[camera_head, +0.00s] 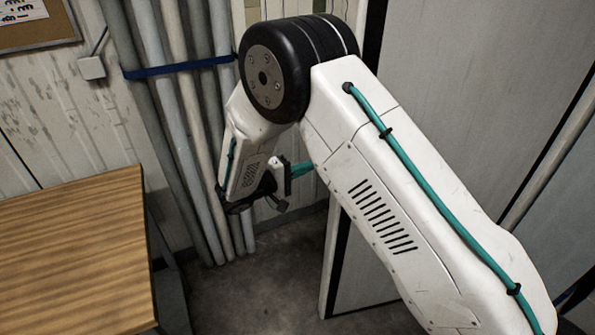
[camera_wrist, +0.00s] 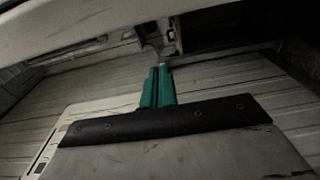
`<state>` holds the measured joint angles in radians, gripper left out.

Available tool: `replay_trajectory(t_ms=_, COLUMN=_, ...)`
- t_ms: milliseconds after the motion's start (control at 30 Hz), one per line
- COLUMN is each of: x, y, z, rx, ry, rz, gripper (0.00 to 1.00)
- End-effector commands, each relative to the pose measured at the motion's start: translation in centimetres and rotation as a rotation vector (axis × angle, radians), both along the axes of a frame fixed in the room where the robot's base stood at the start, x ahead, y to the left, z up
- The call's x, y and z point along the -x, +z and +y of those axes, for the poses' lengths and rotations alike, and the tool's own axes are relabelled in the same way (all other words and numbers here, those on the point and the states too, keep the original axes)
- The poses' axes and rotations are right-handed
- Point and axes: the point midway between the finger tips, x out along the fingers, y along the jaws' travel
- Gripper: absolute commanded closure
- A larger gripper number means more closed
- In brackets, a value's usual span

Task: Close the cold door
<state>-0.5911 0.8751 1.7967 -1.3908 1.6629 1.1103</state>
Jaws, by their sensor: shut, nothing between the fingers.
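The cold door (camera_head: 460,60) is a large pale grey panel on the right in the head view, with a pale edge and a black seal strip (camera_head: 340,262) along its left side. It appears to stand ajar, though my arm covers much of it. My gripper (camera_head: 306,168) has teal fingers, shut and empty, pointing right near the door's left edge. I cannot tell whether they touch it. In the wrist view, the shut fingers (camera_wrist: 158,82) point ahead over a dim, ribbed pale surface. No handle shows clearly.
A wooden tabletop (camera_head: 70,255) fills the lower left. Several grey vertical pipes (camera_head: 190,130), bound by a blue strap (camera_head: 180,68), stand behind my gripper. A notice board (camera_head: 35,22) and small switch box (camera_head: 92,68) are on the wall. Bare concrete floor (camera_head: 260,290) lies between table and door.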

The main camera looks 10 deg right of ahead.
Motion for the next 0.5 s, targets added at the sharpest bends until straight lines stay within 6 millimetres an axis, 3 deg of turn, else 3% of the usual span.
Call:
replay_trajectory(t_ms=100, x=-1.0, y=0.0, z=-2.9, rx=0.0, ry=-0.007, rz=0.001, gripper=1.0)
replay_trajectory(t_ms=267, x=-2.2, y=0.1, z=-5.9, rx=-0.001, ry=-0.007, rz=0.001, gripper=1.0)
replay_trajectory(t_ms=500, x=1.1, y=0.1, z=-5.7, rx=0.0, ry=-0.001, rz=0.002, gripper=1.0)
